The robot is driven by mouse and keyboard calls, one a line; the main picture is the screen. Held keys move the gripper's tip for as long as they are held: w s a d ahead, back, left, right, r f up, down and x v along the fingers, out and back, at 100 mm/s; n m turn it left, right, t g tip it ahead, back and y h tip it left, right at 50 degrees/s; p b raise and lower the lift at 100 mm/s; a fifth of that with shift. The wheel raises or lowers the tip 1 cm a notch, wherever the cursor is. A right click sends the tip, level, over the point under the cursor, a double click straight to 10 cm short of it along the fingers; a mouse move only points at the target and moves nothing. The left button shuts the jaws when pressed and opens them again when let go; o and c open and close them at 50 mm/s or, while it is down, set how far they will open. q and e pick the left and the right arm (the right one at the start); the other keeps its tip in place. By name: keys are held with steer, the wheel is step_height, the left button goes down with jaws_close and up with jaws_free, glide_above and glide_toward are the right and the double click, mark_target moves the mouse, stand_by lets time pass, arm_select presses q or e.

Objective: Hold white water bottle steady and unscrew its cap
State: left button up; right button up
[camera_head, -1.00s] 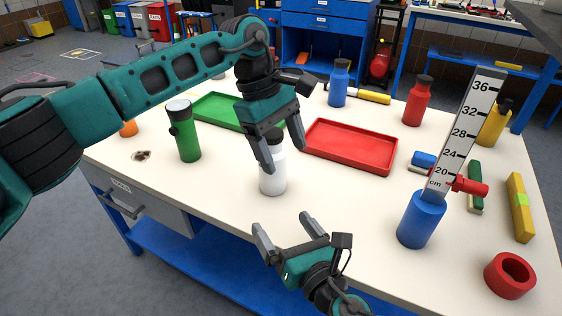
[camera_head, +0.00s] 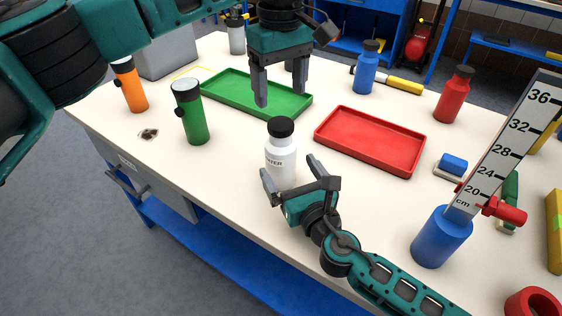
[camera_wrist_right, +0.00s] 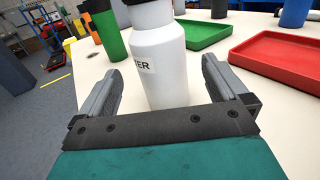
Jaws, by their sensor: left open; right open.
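The white water bottle (camera_head: 281,165) stands upright on the table, with its black cap (camera_head: 281,127) on. My right gripper (camera_head: 290,174) is open, low at the bottle's near side. In the right wrist view the bottle (camera_wrist_right: 160,65) stands between the spread fingers of my right gripper (camera_wrist_right: 162,88), with gaps showing on both sides. My left gripper (camera_head: 281,88) is open and empty, pointing down above and behind the bottle, clear of the cap.
A green tray (camera_head: 301,117) lies behind the bottle and a red tray (camera_head: 371,171) to its right. A green bottle (camera_head: 190,112) and an orange one (camera_head: 130,85) stand left. A blue holder (camera_head: 441,238) with a ruler stands front right. The table's front edge is close to my right arm.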

mark_target(281, 123)
steer(key=x, duration=0.6)
steer(key=c, duration=1.6)
steer(key=shift+c, duration=0.9)
arm_select(q)
steer(key=shift+m, duration=0.6)
arm_select(e)
jaws_close()
arm_select(q)
steer(key=m, duration=0.2)
steer(key=shift+m, duration=0.4)
steer(key=m, duration=0.4)
steer(key=shift+f+m, duration=0.1)
steer(key=shift+m, duration=0.3)
steer(key=shift+f, duration=3.95)
